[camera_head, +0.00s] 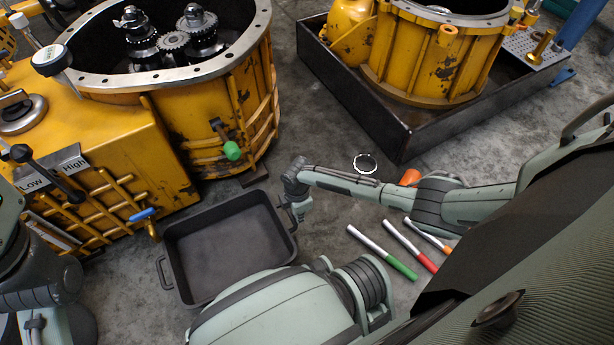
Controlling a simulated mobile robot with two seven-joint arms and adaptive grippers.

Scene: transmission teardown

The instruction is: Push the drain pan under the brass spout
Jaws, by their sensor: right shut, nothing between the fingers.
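The drain pan (222,245) is a dark grey rectangular tray with a handle at each end. It lies on the floor in front of the yellow housing, and my own arm link hides its near right corner. A small brass spout (152,232) is under the blue valve handle (143,214), just beyond the pan's far left corner. My right gripper (300,212) is shut and empty, pointing down close beside the pan's right end and handle. I cannot tell whether it touches the pan. My left gripper is not in view.
The yellow transmission housing (120,135) with open gears stands behind the pan. A green-tipped lever (231,150) sticks out of it. Several markers (395,260) and a metal ring (365,163) lie on the floor at right. A dark tray (365,110) holds another yellow housing.

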